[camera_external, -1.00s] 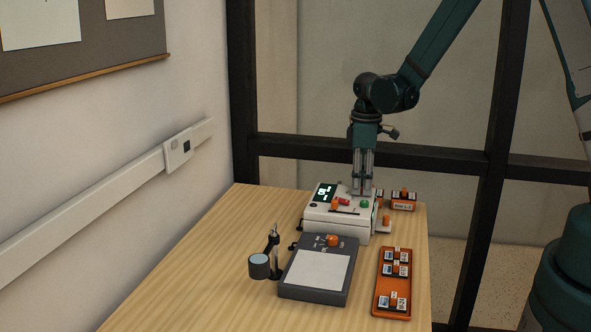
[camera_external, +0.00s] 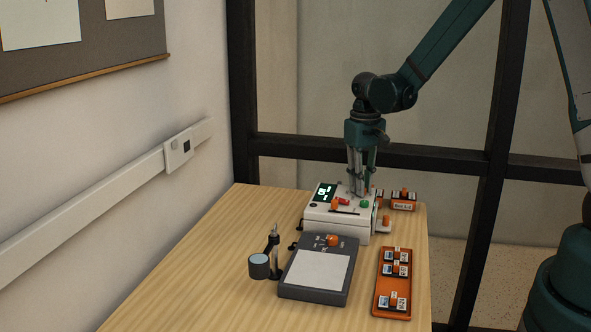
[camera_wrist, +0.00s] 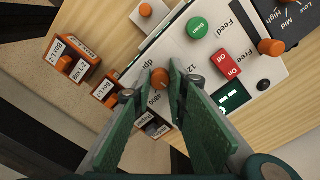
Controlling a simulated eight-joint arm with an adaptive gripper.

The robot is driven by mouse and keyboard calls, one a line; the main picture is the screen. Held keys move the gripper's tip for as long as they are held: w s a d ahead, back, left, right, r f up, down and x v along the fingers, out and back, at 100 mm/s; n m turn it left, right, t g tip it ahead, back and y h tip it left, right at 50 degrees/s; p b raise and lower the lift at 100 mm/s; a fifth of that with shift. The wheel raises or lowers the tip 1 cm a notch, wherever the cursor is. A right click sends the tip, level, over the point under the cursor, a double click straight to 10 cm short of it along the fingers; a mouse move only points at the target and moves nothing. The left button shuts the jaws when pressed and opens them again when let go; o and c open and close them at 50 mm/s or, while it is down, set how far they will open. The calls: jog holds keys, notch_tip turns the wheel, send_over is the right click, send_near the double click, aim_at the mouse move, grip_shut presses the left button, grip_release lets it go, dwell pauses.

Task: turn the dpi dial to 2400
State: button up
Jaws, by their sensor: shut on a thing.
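The dpi dial (camera_wrist: 160,78) is an orange knob on the white machine (camera_external: 337,221). It shows in the wrist view between my fingertips, with "dpi" printed beside it and partly covered numbers around it. I cannot tell which number the dial points to. My gripper (camera_external: 359,194) points down onto the machine's top at its back right part. In the wrist view my gripper (camera_wrist: 162,88) is shut on the dial, one finger on each side. In the external view the dial is hidden behind the fingers.
The machine also carries a green button (camera_wrist: 197,28), a red switch (camera_wrist: 227,64) and a lit display (camera_external: 323,192). A dark grey pad unit (camera_external: 345,290) stands in front. An orange tray (camera_external: 378,300) of labelled boxes lies right. A lamp-like stand (camera_external: 259,266) is left.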

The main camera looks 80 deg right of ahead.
jog(key=shift+a+m, duration=0.1)
jog(key=shift+m, duration=0.4)
jog(key=o, duration=0.9)
jog(key=shift+r, duration=0.15)
jog(key=shift+w+r, duration=0.1)
jog(key=shift+r, duration=5.75)
jog(key=shift+a, duration=0.15)
